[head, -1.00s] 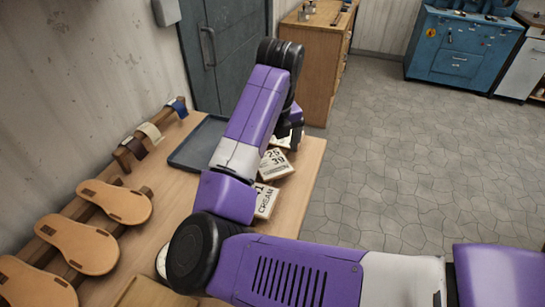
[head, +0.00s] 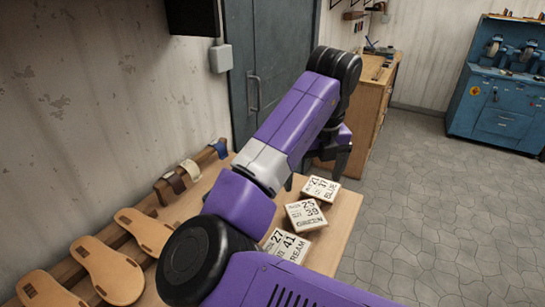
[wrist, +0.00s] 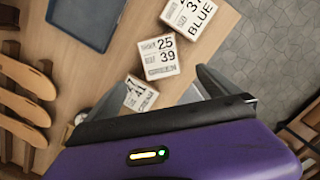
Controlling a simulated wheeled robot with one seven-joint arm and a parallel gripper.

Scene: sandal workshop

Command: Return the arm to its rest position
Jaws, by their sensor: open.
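My arm reaches across the wooden workbench in the head view. My gripper (head: 322,165) is dark, partly hidden behind my own arm, and above the bench's far end. In the wrist view its two grey fingers are spread apart, with nothing held between them (wrist: 155,93). The boxes below are apart from the fingers: the BLUE box (head: 320,190), the GREEN box (head: 305,214) and the CREAM box (head: 286,245). In the wrist view, the CREAM box (wrist: 139,94) appears between the fingers, with the GREEN box (wrist: 153,58) beyond.
Tan sandal soles (head: 108,270) lie on a wooden rack at left, with strap pieces (head: 182,178) behind. A blue-grey tray (wrist: 84,22) lies on the bench. A wooden cabinet (head: 372,110) and a blue cabinet (head: 500,105) stand beyond.

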